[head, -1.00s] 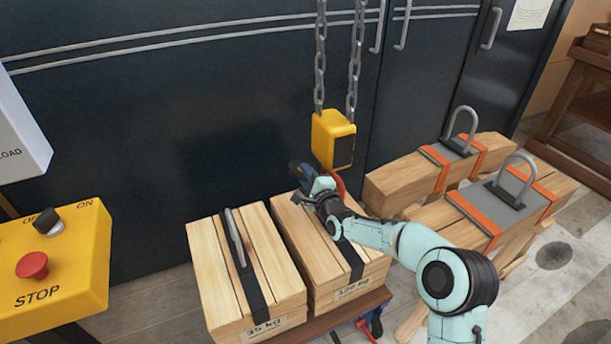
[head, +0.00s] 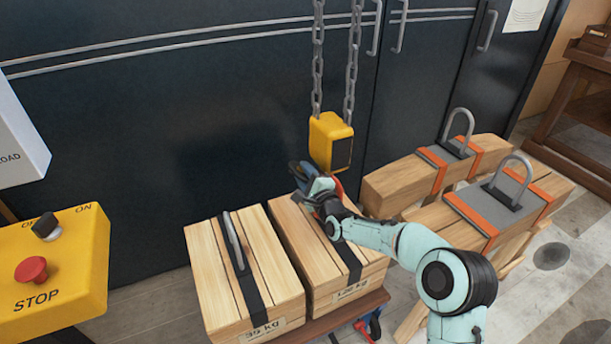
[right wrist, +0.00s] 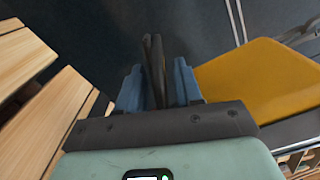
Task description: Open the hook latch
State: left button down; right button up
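The yellow hook block (head: 331,142) hangs from two chains in the head view. Part of a red-orange hook (head: 339,188) shows under it, mostly hidden behind my right gripper and wrist. I cannot make out the latch. My right gripper (head: 297,170) is just left of and below the block, above the back of the crates. In the right wrist view its two dark fingertips (right wrist: 152,45) lie together between blue finger parts, and nothing is clearly held. The yellow block (right wrist: 262,82) is close on the right there. My left gripper is out of view.
Two wooden crates (head: 245,275) with black straps stand under my right arm. Strapped timber blocks (head: 415,180) with metal loops are on the right. A yellow control box (head: 60,255) with a red STOP button is at left. Dark cabinets stand behind.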

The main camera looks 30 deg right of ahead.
jog(key=shift+s, duration=0.1)
